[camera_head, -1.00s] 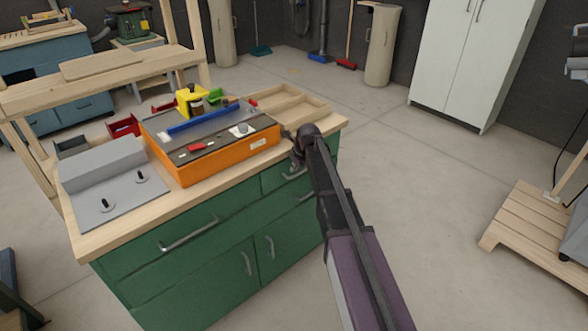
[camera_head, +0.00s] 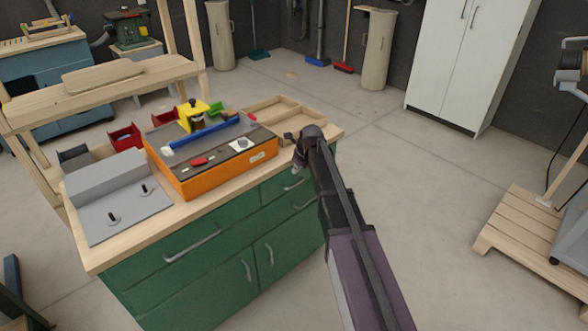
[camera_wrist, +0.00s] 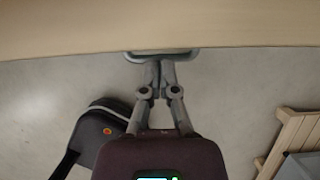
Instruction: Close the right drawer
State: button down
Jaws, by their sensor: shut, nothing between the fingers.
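The green workbench has a right drawer (camera_head: 272,190) with a grey bar handle (camera_head: 293,184), just under the wooden top. The drawer front looks flush or nearly so; no drawer interior shows, and my arm hides its right part. My gripper (camera_wrist: 160,66) is shut and empty, pointing at the bench's front edge. In the wrist view its fingertips are at or very near the handle (camera_wrist: 178,57), which sticks out from under the top. I cannot tell whether they touch. In the head view my arm mostly hides the gripper.
The wooden top (camera_head: 125,240) carries an orange box (camera_head: 225,172), a grey plate (camera_head: 128,215) and a wooden tray (camera_head: 290,112). A left drawer (camera_head: 160,260) and doors lie beside and below. A wooden pallet (camera_head: 525,225) stands at right. The floor between is clear.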

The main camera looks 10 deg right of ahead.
jog(key=shift+p+v, duration=1.35)
jog(key=shift+v, duration=0.45)
jog(key=s+d+r+n+g+h+p, duration=0.1)
jog(key=s+d+r+n+p, duration=0.1)
jog(key=s+n, duration=0.7)
jog(key=s+d+r+n+g+p, duration=0.1)
jog(key=s+r+n+p, duration=0.4)
jog(key=s+n, duration=0.5)
jog(key=s+d+r+n+g+h+p, duration=0.1)
jog(key=s+d+r+n+p, duration=0.2)
jog(key=s+n, duration=0.6)
jog(key=shift+s+r+n+g+h+p, duration=0.3)
jog(key=shift+s+n+p, duration=0.1)
jog(key=shift+s+p, duration=0.45)
jog(key=shift+d, duration=0.1)
